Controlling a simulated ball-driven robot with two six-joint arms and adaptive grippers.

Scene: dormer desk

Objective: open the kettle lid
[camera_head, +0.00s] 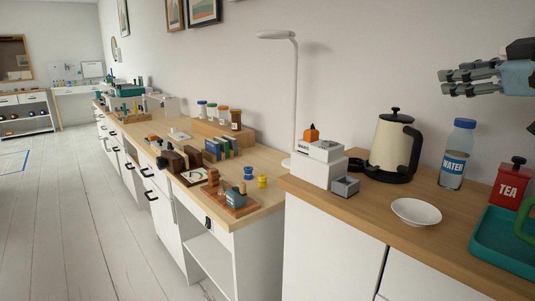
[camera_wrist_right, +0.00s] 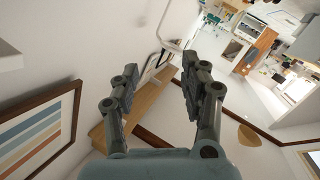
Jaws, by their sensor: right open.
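The cream kettle (camera_head: 390,146) stands upright on its black base (camera_head: 381,173) on the wooden counter. Its black lid (camera_head: 396,114) with a round knob is on top and looks shut. The black handle is on its right side. My right gripper (camera_head: 443,84) is at the upper right of the head view, to the right of and above the kettle, apart from it. In the right wrist view my right gripper (camera_wrist_right: 157,80) has its two fingers spread with nothing between them. The kettle does not show in that view. My left gripper is not in view.
A water bottle (camera_head: 457,155), a red tea tin (camera_head: 511,183) and a teal tray (camera_head: 490,251) stand right of the kettle. A white bowl (camera_head: 416,212) sits in front. White boxes (camera_head: 318,172) and a lamp (camera_head: 294,95) are to the left.

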